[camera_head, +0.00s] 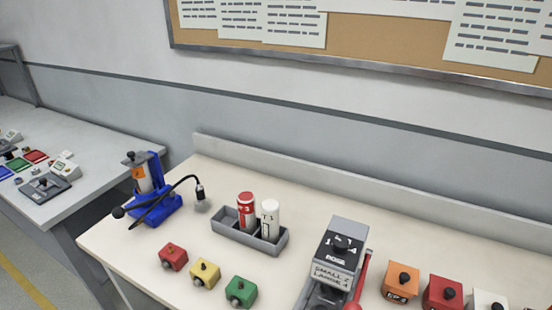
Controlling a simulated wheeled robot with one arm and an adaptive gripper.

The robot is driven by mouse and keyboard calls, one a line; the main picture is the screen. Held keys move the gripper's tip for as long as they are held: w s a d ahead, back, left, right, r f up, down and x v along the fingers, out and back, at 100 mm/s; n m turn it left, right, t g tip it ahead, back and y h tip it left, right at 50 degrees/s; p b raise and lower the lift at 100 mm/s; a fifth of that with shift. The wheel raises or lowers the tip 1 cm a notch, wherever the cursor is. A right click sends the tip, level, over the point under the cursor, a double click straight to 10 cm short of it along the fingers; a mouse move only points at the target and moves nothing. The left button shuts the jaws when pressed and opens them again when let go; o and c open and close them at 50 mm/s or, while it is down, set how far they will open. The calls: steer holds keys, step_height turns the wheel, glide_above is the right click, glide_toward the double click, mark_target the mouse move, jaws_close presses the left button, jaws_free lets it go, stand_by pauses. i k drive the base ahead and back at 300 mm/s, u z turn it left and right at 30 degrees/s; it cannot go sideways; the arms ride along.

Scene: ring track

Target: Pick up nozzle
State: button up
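I cannot tell for certain which part is the nozzle. A blue stand (165,208) with a grey cylinder (142,180) is at the left of the near bench. A thin black hose (172,188) arches from it to the right. The hose ends in a small dark, pale-banded tip (200,192), which looks most like a nozzle. A pale round shape (202,206) shows just under this tip. My gripper is not in view.
A grey tray (265,245) holds a red bottle (246,212) and a white bottle (270,220). Red (173,257), yellow (205,274) and green (240,291) blocks lie in front. A grey device (340,255) and more knobbed blocks stand right. A wall closes the back.

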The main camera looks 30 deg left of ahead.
mark_target(200, 193)
steer(key=u, duration=1.95)
